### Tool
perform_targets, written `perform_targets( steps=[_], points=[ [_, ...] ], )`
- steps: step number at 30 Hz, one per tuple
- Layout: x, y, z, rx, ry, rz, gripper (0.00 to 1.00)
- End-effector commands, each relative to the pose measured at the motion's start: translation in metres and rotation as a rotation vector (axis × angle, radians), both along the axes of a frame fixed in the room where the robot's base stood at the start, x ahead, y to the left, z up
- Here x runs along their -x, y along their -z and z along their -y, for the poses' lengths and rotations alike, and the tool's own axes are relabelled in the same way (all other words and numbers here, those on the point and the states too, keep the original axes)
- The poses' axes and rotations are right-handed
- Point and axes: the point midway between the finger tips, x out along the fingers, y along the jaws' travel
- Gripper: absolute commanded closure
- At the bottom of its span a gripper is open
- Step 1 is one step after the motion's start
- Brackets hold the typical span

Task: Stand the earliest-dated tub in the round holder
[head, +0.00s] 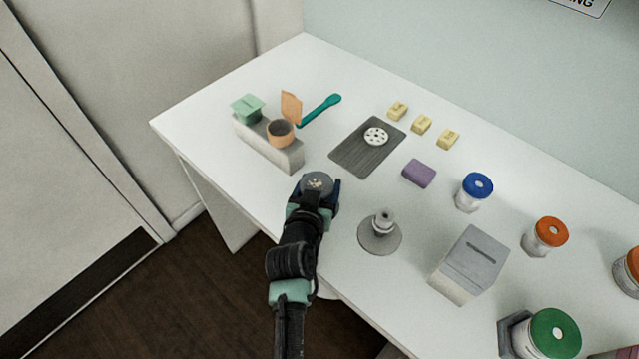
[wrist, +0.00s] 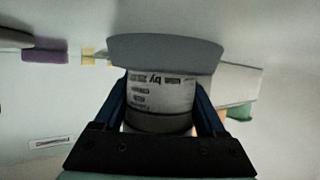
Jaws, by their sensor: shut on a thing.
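My gripper (head: 319,197) is shut on a tub with a grey lid (head: 318,183), near the front edge of the table. In the wrist view the grey-lidded tub (wrist: 160,92) sits between the two blue fingers; its white label appears upside down and its date is not readable. Other tubs stand on the right: one with a blue lid (head: 475,192), one with an orange lid (head: 546,235), another orange-lidded one (head: 630,268) cut by the frame, and one with a green lid (head: 551,336). A round, open orange cup (head: 280,132) sits on a pale block; I cannot tell whether it is the round holder.
A green square piece (head: 247,108) shares the block. A grey disc with a stepped post (head: 380,234) and a slotted grey box (head: 470,263) stand right of my gripper. A dark mat (head: 358,158), purple block (head: 419,173), yellow blocks (head: 421,124) and teal utensil (head: 320,109) lie behind.

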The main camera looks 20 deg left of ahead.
Motion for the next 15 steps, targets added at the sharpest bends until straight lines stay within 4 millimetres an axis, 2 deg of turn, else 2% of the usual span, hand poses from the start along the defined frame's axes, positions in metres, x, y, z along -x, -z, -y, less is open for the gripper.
perform_targets(
  steps=[14, 15],
  points=[
    [-0.0007, -0.0007, -0.0003, -0.001, -0.001, 0.004, 1.00],
    [-0.0006, -0.0006, -0.0003, -0.001, -0.001, 0.004, 0.22]
  ],
)
